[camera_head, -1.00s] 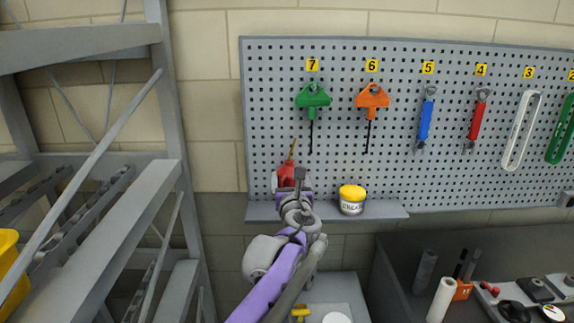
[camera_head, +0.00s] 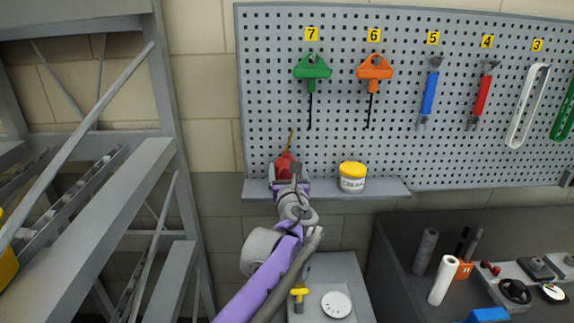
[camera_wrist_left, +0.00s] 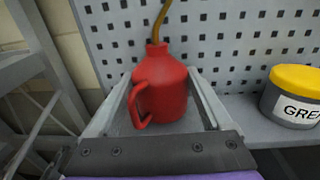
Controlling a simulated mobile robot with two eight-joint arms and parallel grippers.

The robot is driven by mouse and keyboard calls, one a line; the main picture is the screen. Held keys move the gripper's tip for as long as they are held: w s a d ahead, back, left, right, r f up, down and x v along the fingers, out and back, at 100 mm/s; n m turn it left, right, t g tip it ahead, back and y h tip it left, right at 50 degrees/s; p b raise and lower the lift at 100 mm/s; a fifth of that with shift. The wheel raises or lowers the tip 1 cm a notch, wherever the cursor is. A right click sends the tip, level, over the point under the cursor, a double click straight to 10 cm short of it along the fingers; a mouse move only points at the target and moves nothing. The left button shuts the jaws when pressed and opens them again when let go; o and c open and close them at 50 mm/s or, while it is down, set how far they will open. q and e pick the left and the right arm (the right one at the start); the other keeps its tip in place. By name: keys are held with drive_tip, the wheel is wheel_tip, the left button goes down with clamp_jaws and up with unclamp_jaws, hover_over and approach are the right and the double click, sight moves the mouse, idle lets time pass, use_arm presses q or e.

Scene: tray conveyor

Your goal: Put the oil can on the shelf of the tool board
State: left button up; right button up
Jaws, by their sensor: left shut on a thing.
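The red oil can (camera_head: 284,161) with its thin brass spout is upright at the left end of the grey shelf (camera_head: 385,188) under the tool board (camera_head: 420,150). My left gripper (camera_head: 287,173) is shut on the can. In the left wrist view, the can (camera_wrist_left: 165,90) stands between the two grey fingers (camera_wrist_left: 163,112), its handle towards me. I cannot tell whether its base touches the shelf, as the gripper hides it. My right gripper is not in view.
A grease tub (camera_head: 352,178) with a yellow lid stands on the shelf right of the can. Numbered tools hang above, including a green T-handle (camera_head: 312,67). A grey metal rack (camera_head: 160,150) stands at the left. A cluttered bench (camera_head: 410,270) is at the lower right.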

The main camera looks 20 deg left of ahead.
use_arm(q)
drive_tip(key=shift+f, duration=0.5)
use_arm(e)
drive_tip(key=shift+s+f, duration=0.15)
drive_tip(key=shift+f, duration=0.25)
use_arm(q)
drive_tip(key=shift+f+b, duration=0.35)
drive_tip(key=shift+f, duration=0.25)
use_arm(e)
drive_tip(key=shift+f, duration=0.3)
use_arm(q)
drive_tip(key=o, duration=1.5)
drive_tip(key=shift+c, duration=0.2)
drive_tip(key=v, duration=1)
drive_tip(key=shift+s+d+b, duration=0.15)
drive_tip(key=shift+s+b, duration=0.25)
drive_tip(key=shift+b, duration=0.05)
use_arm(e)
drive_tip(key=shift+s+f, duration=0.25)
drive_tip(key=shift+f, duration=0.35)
